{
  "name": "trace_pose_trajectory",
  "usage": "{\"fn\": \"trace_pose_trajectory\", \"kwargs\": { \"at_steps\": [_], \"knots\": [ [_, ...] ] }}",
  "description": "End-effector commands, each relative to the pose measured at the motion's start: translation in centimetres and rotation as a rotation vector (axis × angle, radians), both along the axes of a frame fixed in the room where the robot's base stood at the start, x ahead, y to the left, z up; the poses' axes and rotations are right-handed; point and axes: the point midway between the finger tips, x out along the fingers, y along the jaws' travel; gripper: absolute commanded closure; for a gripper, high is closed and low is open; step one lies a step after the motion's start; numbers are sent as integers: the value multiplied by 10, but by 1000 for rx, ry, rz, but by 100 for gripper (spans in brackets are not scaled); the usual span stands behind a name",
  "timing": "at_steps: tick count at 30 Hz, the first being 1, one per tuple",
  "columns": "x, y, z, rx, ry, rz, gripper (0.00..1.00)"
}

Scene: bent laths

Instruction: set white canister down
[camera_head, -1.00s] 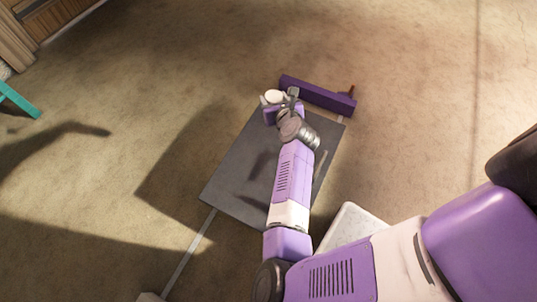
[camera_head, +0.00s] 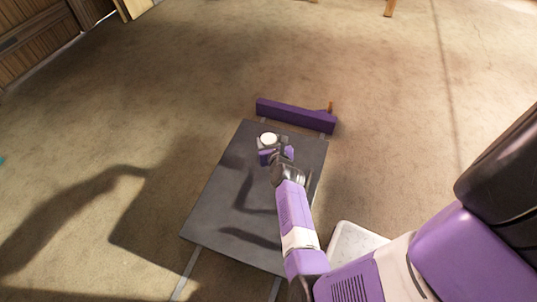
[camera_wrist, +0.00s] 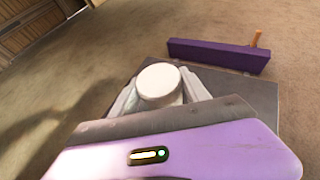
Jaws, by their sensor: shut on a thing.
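The white canister (camera_head: 268,139) shows its pale round top in the head view, over the far part of the dark grey tabletop (camera_head: 215,205). In the wrist view the canister (camera_wrist: 159,83) stands between the two pale fingers of my gripper (camera_wrist: 163,94), with its lid facing up. My gripper (camera_head: 268,147) is shut on it. The canister's base is hidden by my gripper and wrist, so I cannot tell whether it touches the tabletop.
A purple beam (camera_head: 295,115) lies just beyond the table's far edge, with a small orange peg (camera_head: 330,107) at its right end. It also shows in the wrist view (camera_wrist: 218,55). The tabletop left of my arm is clear apart from shadows. A wooden cabinet (camera_head: 35,40) stands far left.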

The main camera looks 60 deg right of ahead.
Motion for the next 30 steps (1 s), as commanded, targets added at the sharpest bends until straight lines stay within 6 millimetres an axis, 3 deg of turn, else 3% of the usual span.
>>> {"fn": "trace_pose_trajectory", "kwargs": {
  "at_steps": [7,15,27,28,30],
  "knots": [
    [0,0,-17,-2,0,2,99],
    [0,0,-53,-1,1,2,99],
    [0,0,-55,-1,0,0,99],
    [0,0,-55,0,0,1,42],
    [0,0,-54,0,0,1,29]
  ]
}}
